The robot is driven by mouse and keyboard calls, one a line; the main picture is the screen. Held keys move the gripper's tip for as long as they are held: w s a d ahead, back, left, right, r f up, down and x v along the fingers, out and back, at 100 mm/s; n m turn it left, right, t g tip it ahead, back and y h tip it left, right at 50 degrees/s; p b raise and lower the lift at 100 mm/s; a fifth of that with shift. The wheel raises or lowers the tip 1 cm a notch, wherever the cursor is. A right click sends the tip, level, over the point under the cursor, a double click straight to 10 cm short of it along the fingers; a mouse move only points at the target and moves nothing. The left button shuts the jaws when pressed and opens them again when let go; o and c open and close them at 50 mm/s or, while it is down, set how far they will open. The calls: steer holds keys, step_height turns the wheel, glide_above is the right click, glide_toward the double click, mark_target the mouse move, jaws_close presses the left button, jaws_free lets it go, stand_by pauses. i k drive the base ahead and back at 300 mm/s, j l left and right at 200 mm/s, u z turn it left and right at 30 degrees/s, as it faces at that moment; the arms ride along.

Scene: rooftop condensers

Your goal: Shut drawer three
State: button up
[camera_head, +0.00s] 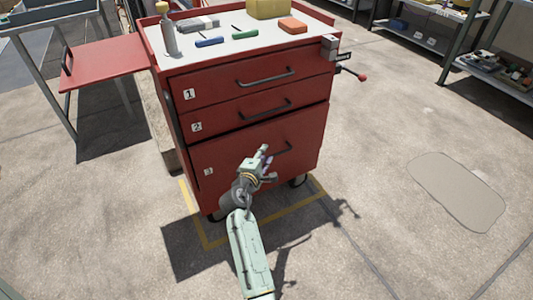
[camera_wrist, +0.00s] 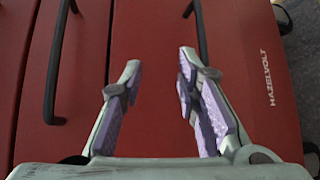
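The red tool cabinet has three numbered drawers. Drawer three (camera_head: 225,165) is the deep bottom one, and its front also fills the middle of the wrist view (camera_wrist: 245,80). A dark band runs along its top edge under drawer two (camera_head: 240,118); it looks slightly proud, but how far I cannot tell. Its black handle (camera_head: 282,150) is partly hidden by my gripper; in the wrist view the handle (camera_wrist: 203,40) is beyond the right fingertip. My gripper (camera_head: 264,158) is open and empty in front of drawer three, its lilac-padded fingers (camera_wrist: 160,62) apart. Contact with the front is unclear.
Drawer one (camera_head: 215,82) looks shut. A red side shelf (camera_head: 105,65) sticks out left of the cabinet. A red-knobbed lever (camera_head: 355,74) projects at the right. Yellow floor lines (camera_head: 205,236) surround the cabinet. Shelving (camera_head: 480,75) stands at the right; the floor between is open.

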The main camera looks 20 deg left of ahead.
mark_target(215, 162)
steer(key=j, duration=1.45)
steer(key=z, duration=0.05)
